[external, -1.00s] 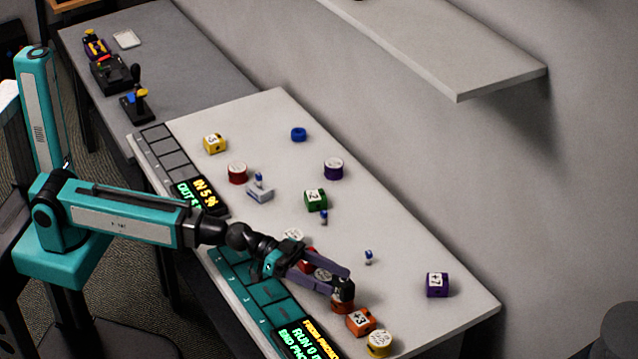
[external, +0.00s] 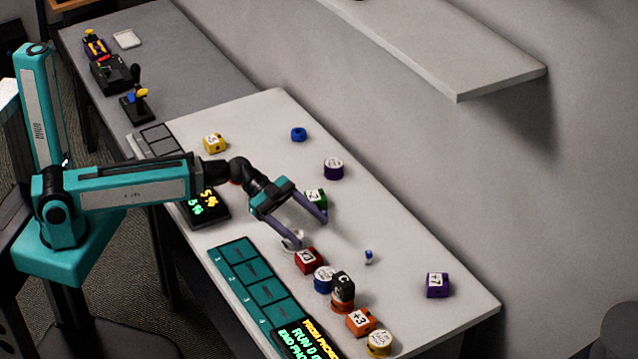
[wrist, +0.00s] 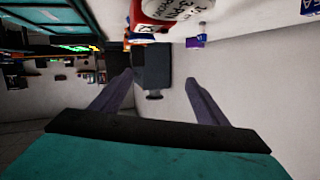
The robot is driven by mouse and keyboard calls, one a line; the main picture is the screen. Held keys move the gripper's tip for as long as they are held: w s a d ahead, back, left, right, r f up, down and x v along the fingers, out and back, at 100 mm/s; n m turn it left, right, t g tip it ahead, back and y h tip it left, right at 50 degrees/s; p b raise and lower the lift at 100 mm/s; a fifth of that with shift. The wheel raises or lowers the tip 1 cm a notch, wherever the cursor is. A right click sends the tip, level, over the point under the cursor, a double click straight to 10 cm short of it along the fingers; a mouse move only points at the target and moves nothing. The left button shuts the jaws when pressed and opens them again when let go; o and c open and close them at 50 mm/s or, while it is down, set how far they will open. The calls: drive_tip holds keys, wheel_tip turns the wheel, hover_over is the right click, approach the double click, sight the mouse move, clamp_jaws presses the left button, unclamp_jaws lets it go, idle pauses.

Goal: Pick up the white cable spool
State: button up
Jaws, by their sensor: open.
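The other is by the green block (external: 316,198). In the wrist view my gripper (wrist: 160,76) shows two spread fingers with nothing held.
A purple spool (external: 334,168) stands behind. The right middle of the table is mostly clear.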

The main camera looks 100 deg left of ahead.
drive_tip(key=s+a+f, duration=0.1)
drive_tip(key=s+a, duration=0.3)
drive_tip(key=s, duration=0.1)
drive_tip(key=s+a+f+g+p, duration=0.1)
drive_tip(key=s+a, duration=0.3)
drive_tip(key=s, duration=0.1)
drive_tip(key=s+a+f+g, duration=0.1)
drive_tip(key=s+a+f, duration=0.1)
drive_tip(key=s, duration=0.3)
drive_tip(key=shift+s+a+p, duration=0.25)
drive_tip(key=shift+a+p, duration=0.15)
drive_tip(key=shift+a, duration=0.5)
drive_tip(key=shift+w+d, duration=0.1)
drive_tip(key=shift+w, duration=0.05)
drive_tip(key=shift+p+x, duration=1.3)
drive_tip(key=shift+x, duration=2.9)
drive_tip(key=shift+d, duration=0.15)
drive_tip(key=shift+d+p+x, duration=0.2)
drive_tip(key=shift+p+x, duration=0.85)
drive_tip(key=shift+x, duration=0.15)
drive_tip(key=shift+p+x, duration=0.5)
drive_tip(key=shift+x, duration=0.7)
drive_tip(key=shift+d+f, duration=0.1)
